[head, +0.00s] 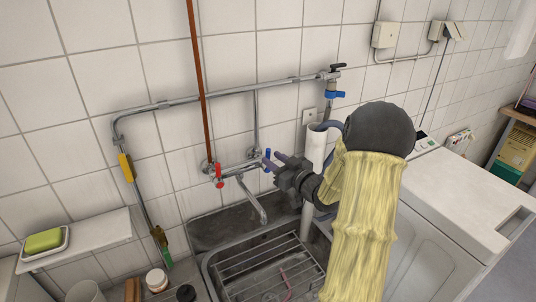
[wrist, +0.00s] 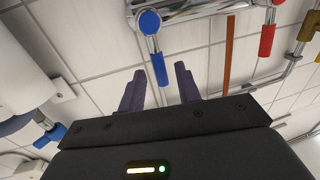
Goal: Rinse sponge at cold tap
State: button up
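The wall tap (head: 240,170) has a red lever (head: 218,178) on the left and a blue lever (head: 266,157) on the right. Its spout (head: 258,205) points down over the sink (head: 213,262); I see no water from it. My gripper (head: 273,162) is open at the blue lever. In the wrist view, the blue lever (wrist: 158,68) shows between my two spread fingertips (wrist: 158,78); I cannot tell whether either touches it. A yellow-green block, seemingly the sponge (head: 43,240), lies on a white dish (head: 64,247) on the left shelf (head: 100,238).
A wire rack (head: 262,272) lies in the sink. A white pipe (head: 316,150) rises beside my gripper. A second blue valve (head: 335,94) sits higher on the pipework. A white machine (head: 455,200) stands at right. A brush (head: 160,237) and jars (head: 156,280) are left of the sink.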

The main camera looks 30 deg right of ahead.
aim_at(269, 156)
jog(key=shift+x, duration=1.75)
jog(key=shift+c, duration=0.4)
grip_shut()
jog(key=shift+a, duration=0.15)
